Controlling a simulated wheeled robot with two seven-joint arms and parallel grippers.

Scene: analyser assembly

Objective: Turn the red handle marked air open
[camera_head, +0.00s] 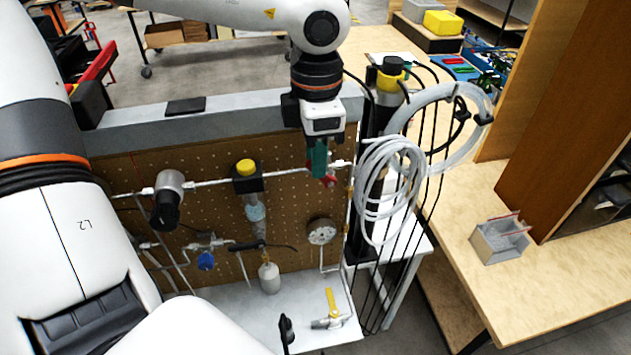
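The red handle (329,182) is a small red part at the right end of the pipe on the brown pegboard panel. Only part of it shows below and beside my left gripper, and any marking on it is too small to read. My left gripper (319,174) points down, with its dark green fingers at the red handle. The fingers overlap in this view, so I cannot tell whether they are open, shut or touching the handle. My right gripper is not in view.
The pegboard (285,215) carries pipes, a yellow-topped regulator (246,170), a round gauge (321,232) and a blue knob (206,261). A yellow-handled valve (331,304) sits on the white shelf. Coiled hoses (390,180) and black cables hang close right of my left gripper.

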